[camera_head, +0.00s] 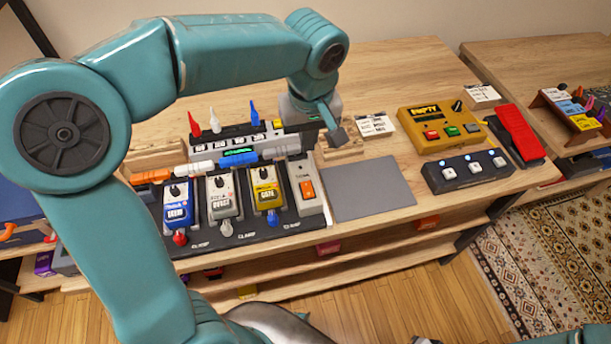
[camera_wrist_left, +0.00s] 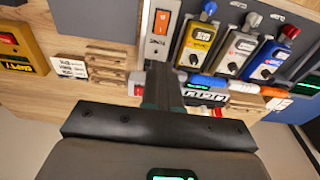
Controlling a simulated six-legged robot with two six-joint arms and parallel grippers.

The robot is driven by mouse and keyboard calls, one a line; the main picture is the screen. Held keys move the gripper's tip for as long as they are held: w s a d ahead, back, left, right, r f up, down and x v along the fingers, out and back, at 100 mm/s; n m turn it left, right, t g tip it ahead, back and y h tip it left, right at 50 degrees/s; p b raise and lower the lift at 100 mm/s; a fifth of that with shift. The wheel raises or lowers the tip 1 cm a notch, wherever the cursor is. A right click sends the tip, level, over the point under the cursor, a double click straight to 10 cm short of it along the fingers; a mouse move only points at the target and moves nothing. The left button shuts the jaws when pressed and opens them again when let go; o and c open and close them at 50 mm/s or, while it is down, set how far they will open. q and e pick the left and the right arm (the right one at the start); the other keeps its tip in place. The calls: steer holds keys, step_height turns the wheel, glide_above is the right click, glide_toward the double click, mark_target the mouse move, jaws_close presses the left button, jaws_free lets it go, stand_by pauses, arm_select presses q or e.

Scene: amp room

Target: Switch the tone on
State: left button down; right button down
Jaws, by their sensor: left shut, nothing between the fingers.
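A narrow grey unit (camera_head: 311,205) with an orange switch (camera_head: 307,189) stands at the right end of the dark pedal board (camera_head: 262,232). The orange switch also shows in the left wrist view (camera_wrist_left: 161,23). My left gripper (camera_head: 333,128) is shut and empty. In the head view it is above and behind the unit, over the back of the table. In the left wrist view its fingers (camera_wrist_left: 161,82) point toward the unit's end. My right gripper is not in view.
Left of the unit are yellow (camera_head: 266,191), grey (camera_head: 222,196) and blue (camera_head: 178,204) pedals with lever switches. A row of red, white and blue levers (camera_head: 215,120) stands behind. A bare grey mat (camera_head: 368,187) lies right. Beyond are a yellow box (camera_head: 440,138) and a black three-button box (camera_head: 470,171).

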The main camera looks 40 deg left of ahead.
arm_select(q)
glide_toward(305, 182)
step_height(305, 182, down, 7)
steer(key=shift+w+a+r, duration=0.1)
steer(key=shift+w+a, duration=0.1)
stand_by(0.5)
